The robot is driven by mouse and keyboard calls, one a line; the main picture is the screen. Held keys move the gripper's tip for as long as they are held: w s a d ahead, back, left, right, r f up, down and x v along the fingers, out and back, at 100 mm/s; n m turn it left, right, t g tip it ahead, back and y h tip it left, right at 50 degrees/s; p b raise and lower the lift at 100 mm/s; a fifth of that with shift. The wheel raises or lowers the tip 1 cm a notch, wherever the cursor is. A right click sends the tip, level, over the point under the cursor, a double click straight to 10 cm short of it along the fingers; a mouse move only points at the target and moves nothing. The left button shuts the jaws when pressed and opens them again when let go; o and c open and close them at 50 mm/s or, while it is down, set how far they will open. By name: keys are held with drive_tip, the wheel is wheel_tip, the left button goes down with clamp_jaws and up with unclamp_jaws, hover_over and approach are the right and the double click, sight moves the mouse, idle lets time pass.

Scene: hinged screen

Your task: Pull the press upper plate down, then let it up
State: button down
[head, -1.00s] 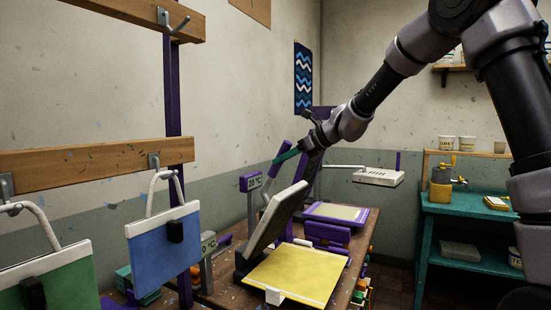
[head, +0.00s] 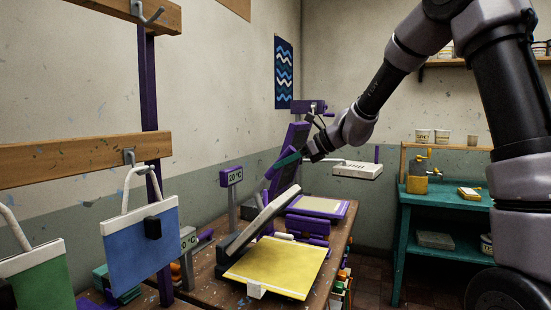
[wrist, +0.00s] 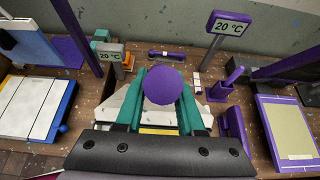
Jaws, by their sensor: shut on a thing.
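The press upper plate (head: 262,217) is a pale slab, tilted up above the yellow lower bed (head: 280,265) and hinged at its left. My gripper (head: 287,160) has teal fingers, seen above the plate in the head view. In the wrist view my gripper (wrist: 162,104) is shut on a purple handle with a round end (wrist: 163,85). Parts of the pale plate show beneath the fingers, and the rest is hidden by my gripper. Where the handle joins the plate cannot be seen.
A second press with a purple-framed bed (head: 318,206) stands behind. Temperature displays reading 20 °C (head: 231,177) stand on posts. A blue bag (head: 140,243) and a green bag (head: 38,285) hang at left. A teal shelf (head: 445,208) stands at right.

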drive_tip(key=s+d+f, duration=0.1)
drive_tip(key=d+f, duration=0.2)
drive_tip(key=d, duration=0.2)
drive_tip(key=shift+s+f, duration=0.3)
drive_tip(key=shift+s, duration=0.1)
drive_tip(key=shift+d, duration=0.1)
drive_tip(key=s+d+f, duration=0.2)
drive_tip(key=d+f, duration=0.5)
drive_tip(key=f, duration=0.1)
drive_tip(key=shift+s, duration=0.25)
drive_tip(key=shift+f, duration=0.1)
drive_tip(key=s+d+f, duration=0.1)
drive_tip(key=d+f, duration=0.3)
drive_tip(key=f, duration=0.5)
drive_tip(key=shift+s+d, duration=0.2)
drive_tip(key=shift+s, duration=0.15)
drive_tip(key=shift+f, duration=0.1)
